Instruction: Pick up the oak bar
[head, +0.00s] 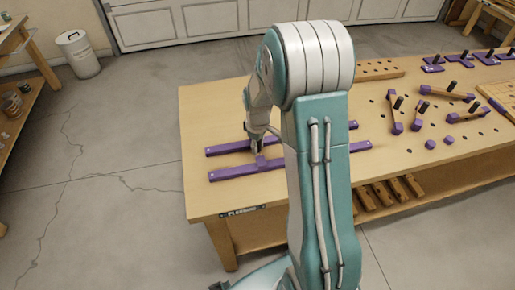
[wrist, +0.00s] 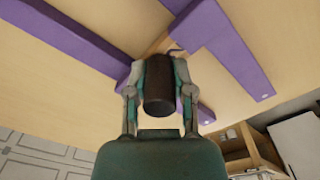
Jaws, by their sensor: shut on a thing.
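My gripper (head: 256,148) is low over the left part of the bench, at two long purple rails. In the wrist view, my gripper (wrist: 158,88) is shut on an upright dark round handle. A pale wooden piece, seemingly the oak bar (wrist: 156,46), shows behind the handle; most of it is hidden by the handle and fingers. In the head view, a purple block (head: 261,162) shows just below my gripper by the front rail (head: 232,174). I cannot tell whether the bar touches the rails.
The back rail (head: 224,150) runs parallel to the front one. To the right, several purple-ended wooden bars with dark pegs (head: 447,93) lie on the bench (head: 205,115). A perforated board (head: 380,70) lies at the back. The bench's left end is clear.

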